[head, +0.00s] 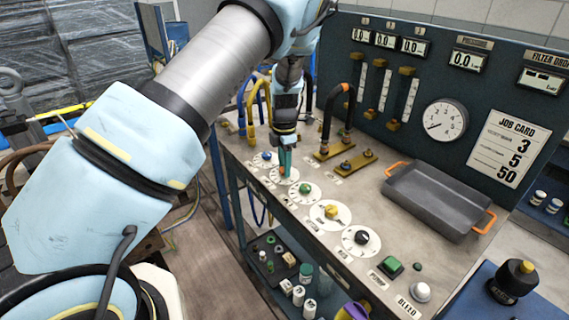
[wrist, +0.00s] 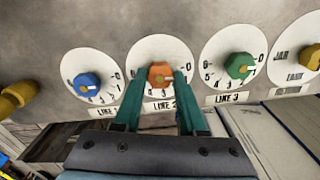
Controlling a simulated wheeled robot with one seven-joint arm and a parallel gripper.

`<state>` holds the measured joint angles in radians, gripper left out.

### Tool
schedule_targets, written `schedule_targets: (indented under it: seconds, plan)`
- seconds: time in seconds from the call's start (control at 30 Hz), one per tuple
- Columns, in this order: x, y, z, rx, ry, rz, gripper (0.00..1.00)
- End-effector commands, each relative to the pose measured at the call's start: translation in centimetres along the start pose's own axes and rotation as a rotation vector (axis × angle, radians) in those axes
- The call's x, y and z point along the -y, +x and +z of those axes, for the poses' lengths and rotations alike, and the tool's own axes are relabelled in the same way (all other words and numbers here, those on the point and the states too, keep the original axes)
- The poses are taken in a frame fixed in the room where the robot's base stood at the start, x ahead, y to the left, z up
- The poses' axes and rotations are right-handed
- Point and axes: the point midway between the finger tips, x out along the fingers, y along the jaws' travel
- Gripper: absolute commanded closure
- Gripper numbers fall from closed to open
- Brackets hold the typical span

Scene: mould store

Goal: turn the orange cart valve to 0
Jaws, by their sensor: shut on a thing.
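The orange cart valve (wrist: 160,72) is a knob on a white numbered dial (wrist: 152,48) labelled LINE 2 in the wrist view. The 0 stands at the dial's right side. A small pale mark shows on the knob's lower edge, but I cannot tell for certain which number it points to. My gripper (wrist: 160,80) has its green fingers on the left and right sides of the knob and is shut on it. In the head view my gripper (head: 285,164) reaches down to the orange valve (head: 284,174), which its fingers partly hide.
A blue knob (wrist: 88,83) is left of the orange one and a green knob (wrist: 239,66) right of it, both close. Yellow (head: 331,211) and black (head: 362,237) knobs follow along the bench edge. A grey tray (head: 435,202) and job card (head: 508,148) are farther right.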

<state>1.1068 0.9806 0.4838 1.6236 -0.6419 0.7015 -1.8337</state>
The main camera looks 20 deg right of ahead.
Motion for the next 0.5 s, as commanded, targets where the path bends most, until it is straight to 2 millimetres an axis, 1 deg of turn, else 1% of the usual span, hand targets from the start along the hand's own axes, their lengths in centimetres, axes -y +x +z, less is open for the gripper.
schedule_targets:
  seconds: [0.2, 0.5]
  plan:
    - [-0.09, -0.15, 0.02, 0.001, -0.069, 0.002, 1.0]
    - [-0.11, -0.11, 0.02, 0.002, -0.093, 0.002, 1.0]
